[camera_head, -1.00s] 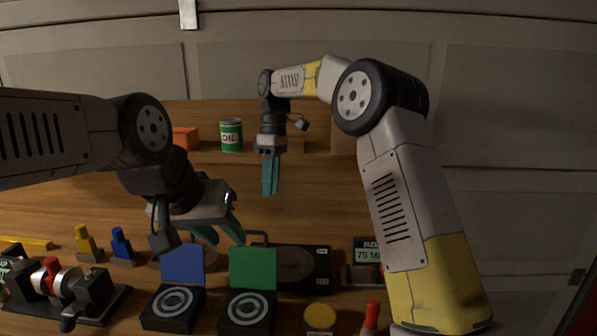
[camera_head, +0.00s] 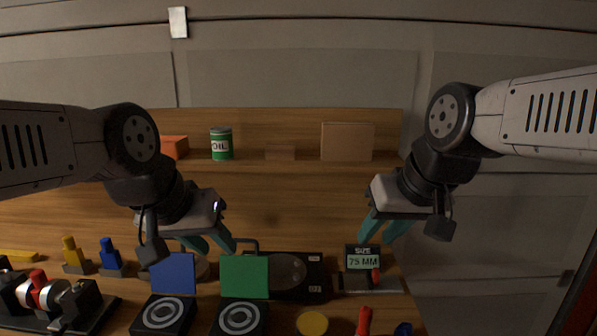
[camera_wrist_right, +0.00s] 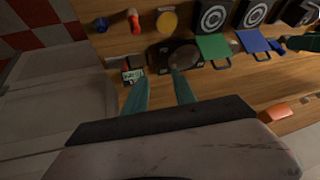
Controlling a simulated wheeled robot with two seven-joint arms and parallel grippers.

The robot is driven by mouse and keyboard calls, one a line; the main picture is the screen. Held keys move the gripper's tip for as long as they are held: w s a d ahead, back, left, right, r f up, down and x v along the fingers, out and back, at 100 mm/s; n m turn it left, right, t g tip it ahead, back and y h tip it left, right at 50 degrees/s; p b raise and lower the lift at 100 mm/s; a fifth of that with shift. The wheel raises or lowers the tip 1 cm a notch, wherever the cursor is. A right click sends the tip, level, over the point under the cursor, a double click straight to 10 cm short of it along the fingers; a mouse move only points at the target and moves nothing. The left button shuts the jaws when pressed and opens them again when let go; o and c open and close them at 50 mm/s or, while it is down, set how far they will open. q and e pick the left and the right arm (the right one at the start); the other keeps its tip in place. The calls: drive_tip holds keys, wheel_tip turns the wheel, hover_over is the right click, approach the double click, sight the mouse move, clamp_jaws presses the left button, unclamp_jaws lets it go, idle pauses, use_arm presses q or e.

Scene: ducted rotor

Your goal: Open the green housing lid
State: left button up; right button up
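The green lid (camera_head: 244,276) stands raised behind a black housing (camera_head: 238,319) whose ringed inside shows. In the right wrist view the green lid (camera_wrist_right: 213,48) also sits swung back from its housing (camera_wrist_right: 213,17), with a dark handle at its far edge. My left gripper (camera_head: 218,248) is open and empty, above and behind the blue and green lids. My right gripper (camera_head: 376,240) is open and empty, above the size display and right of the green lid. Its two teal fingers (camera_wrist_right: 160,93) show apart in the right wrist view.
A raised blue lid (camera_head: 172,274) and its housing (camera_head: 163,314) are left of the green one. A black plate with an oval (camera_head: 288,272) and a size display (camera_head: 362,258) are to the right. An oil can (camera_head: 221,144) stands at the back. The middle of the wooden table is clear.

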drive_tip(key=shift+s+d+f+m, duration=0.3)
drive_tip(key=shift+s+f+m, duration=0.1)
drive_tip(key=shift+s+f, duration=0.3)
